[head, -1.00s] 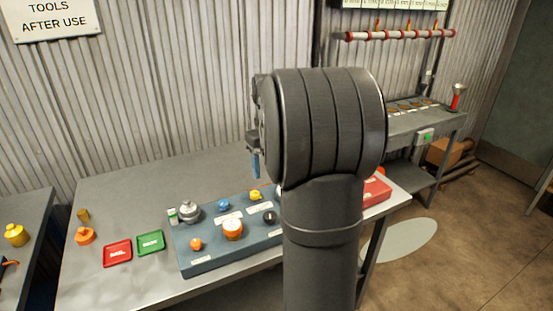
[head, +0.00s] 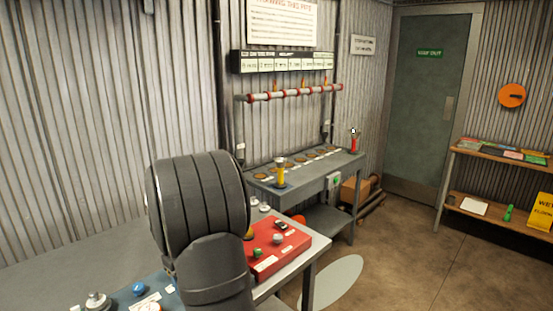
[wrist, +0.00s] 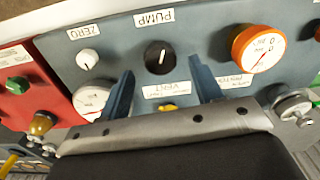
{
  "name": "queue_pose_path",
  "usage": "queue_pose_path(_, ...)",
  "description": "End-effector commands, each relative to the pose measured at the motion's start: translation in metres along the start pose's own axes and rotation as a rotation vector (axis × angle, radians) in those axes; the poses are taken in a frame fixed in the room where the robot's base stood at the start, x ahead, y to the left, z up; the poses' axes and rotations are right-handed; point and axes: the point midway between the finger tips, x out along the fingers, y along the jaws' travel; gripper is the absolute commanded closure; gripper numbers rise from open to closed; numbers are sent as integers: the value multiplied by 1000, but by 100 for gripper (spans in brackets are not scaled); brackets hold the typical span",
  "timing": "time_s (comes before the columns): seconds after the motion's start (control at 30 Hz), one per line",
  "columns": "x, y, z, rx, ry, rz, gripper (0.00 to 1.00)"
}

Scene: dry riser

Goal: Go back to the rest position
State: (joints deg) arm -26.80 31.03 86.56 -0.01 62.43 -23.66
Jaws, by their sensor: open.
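My arm's dark grey link (head: 200,205) fills the lower left of the head view and hides my gripper there. In the wrist view my gripper (wrist: 161,68) shows two blue fingers spread apart with nothing held. It is over the blue panel (wrist: 205,25). The black PUMP knob (wrist: 159,57) shows between and beyond the fingertips. The yellow VENT knob (wrist: 168,107) shows between the fingers, closer to the palm. I cannot tell how high the fingers are above the panel.
A red panel (head: 285,235) lies on the table's right end. An orange-rimmed gauge (wrist: 257,48) and a white ZERO knob (wrist: 87,58) flank the fingers. A grey side bench (head: 300,170) holds a yellow object (head: 281,175) and a red one (head: 354,143). Floor is open at right.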

Motion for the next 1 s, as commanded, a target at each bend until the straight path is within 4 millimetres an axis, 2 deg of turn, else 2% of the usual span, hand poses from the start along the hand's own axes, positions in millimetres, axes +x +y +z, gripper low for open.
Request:
queue_pose_path(0.1,19,0,0,0,-3,-1,41)
queue_pose_path(0.33,35,0,0,-2,0,0,41)
queue_pose_path(0.77,31,0,0,-10,1,0,41)
queue_pose_path(0.87,24,0,-1,0,3,1,41)
queue_pose_path(1.0,2,0,-1,0,5,2,41)
